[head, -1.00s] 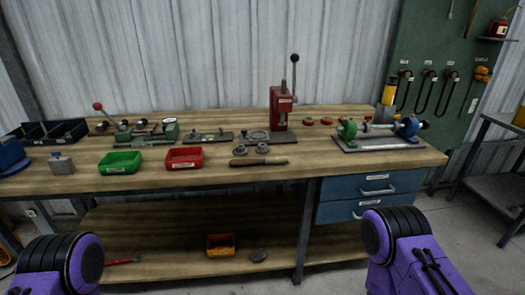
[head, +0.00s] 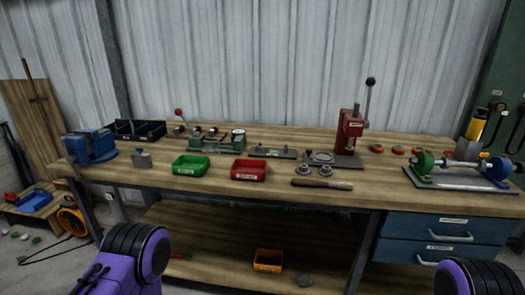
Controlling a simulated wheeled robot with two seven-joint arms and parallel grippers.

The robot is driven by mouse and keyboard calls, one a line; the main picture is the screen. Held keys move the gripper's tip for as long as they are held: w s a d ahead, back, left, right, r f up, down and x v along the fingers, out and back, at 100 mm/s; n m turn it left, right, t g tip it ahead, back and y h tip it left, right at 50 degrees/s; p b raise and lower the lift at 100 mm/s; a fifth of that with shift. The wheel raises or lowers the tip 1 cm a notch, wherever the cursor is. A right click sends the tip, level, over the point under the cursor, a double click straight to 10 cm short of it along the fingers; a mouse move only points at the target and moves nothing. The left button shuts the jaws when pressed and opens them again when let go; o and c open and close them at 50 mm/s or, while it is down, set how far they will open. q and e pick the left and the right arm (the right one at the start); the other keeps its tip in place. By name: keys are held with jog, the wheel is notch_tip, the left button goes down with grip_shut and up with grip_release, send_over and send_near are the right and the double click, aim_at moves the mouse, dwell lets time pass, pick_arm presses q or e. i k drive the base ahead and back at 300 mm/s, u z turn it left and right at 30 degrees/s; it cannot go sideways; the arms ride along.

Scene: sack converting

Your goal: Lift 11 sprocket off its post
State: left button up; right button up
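Two small grey toothed-looking parts (head: 297,171) sit side by side on the wooden workbench (head: 400,200), in front of the red press. They may be sprockets, but I cannot read any number or make out a post at this size. A flat plate with a round grey piece (head: 320,157) lies just behind them. Only purple and black parts of my arms show at the bottom left and bottom right. Neither gripper is in view.
A red lever press (head: 350,135) stands behind the grey parts. A wooden-handled tool (head: 321,184) lies in front. Red (head: 248,170) and green (head: 191,166) bins are to the left. A green-and-blue shaft fixture (head: 462,172) is to the right. Blue drawers (head: 438,228) hang below.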

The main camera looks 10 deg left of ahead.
aim_at(259, 149)
jog(key=u, duration=2.2)
jog(key=i, duration=1.5)
jog(key=z, duration=2.85)
